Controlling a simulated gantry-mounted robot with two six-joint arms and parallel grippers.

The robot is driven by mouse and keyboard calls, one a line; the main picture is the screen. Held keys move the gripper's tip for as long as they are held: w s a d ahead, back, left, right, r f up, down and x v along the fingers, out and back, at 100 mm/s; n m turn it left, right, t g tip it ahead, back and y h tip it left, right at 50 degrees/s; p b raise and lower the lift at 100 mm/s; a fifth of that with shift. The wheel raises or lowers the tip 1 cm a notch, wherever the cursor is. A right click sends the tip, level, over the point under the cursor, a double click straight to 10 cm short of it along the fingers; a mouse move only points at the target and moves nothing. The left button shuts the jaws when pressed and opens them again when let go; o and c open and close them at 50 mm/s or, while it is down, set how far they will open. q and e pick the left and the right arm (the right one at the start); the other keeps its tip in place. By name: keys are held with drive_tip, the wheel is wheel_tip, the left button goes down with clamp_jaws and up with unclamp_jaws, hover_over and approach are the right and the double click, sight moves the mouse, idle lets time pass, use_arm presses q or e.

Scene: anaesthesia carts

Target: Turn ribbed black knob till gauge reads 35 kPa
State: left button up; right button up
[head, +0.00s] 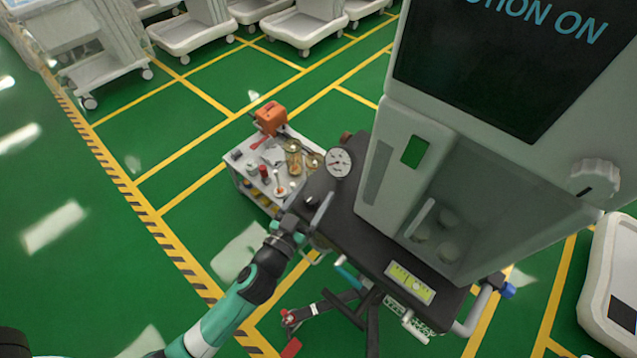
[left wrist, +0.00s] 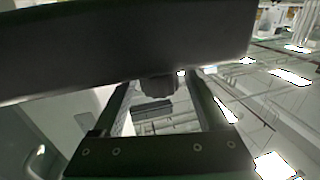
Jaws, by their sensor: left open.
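The round white gauge (head: 339,162) with a dial face stands at the far left corner of the dark cart top; its reading is too small to tell. A small dark knob (head: 311,200) sits near the left edge of that top. My left gripper (head: 296,222) is at this edge, close beside the knob. In the left wrist view the open fingers (left wrist: 160,84) point up towards a dark slab, and a dark ribbed knob (left wrist: 158,90) shows between their tips. Whether the fingers touch it I cannot tell. My right gripper is not in view.
The cart's dark top (head: 352,225) carries a grey machine with a screen (head: 480,60) and a large white knob (head: 597,178). A grey handle (head: 322,212) stands by the left edge. A small trolley (head: 262,190) with an orange box (head: 270,117) is behind. The green floor at left is clear.

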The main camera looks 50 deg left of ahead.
use_arm(q)
drive_tip(key=shift+x, duration=1.4)
clamp_jaws()
